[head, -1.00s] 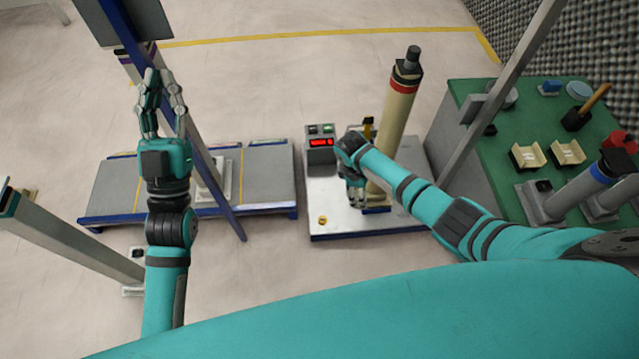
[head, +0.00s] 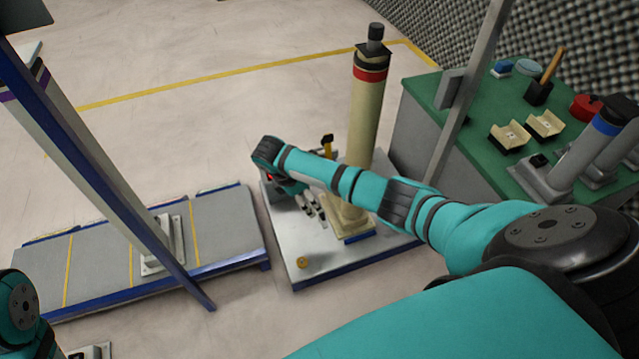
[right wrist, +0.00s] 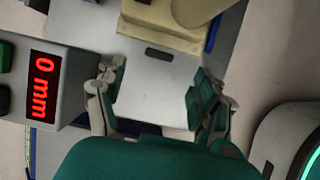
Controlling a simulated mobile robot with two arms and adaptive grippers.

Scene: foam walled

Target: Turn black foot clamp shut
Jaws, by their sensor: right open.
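A cream post (head: 365,110) with a red band and dark top stands upright in a cream foot (head: 348,217) on a metal plate (head: 330,255). In the right wrist view the foot (right wrist: 160,25) is at the top, with a small black part (right wrist: 143,2) cut off at the frame edge. I cannot tell whether that part is the clamp, or how it is turned. My right gripper (head: 314,207) is beside the foot, on its left. In the right wrist view the gripper (right wrist: 160,82) is open and empty, its fingers apart over bare plate.
A display box (right wrist: 48,85) reading 0 mm is left of the right gripper. A yellow post with a black top (head: 327,146) stands behind the arm. A green table (head: 470,125) with fixtures is at the right. A slanted blue-edged beam (head: 110,185) crosses a low platform (head: 95,262).

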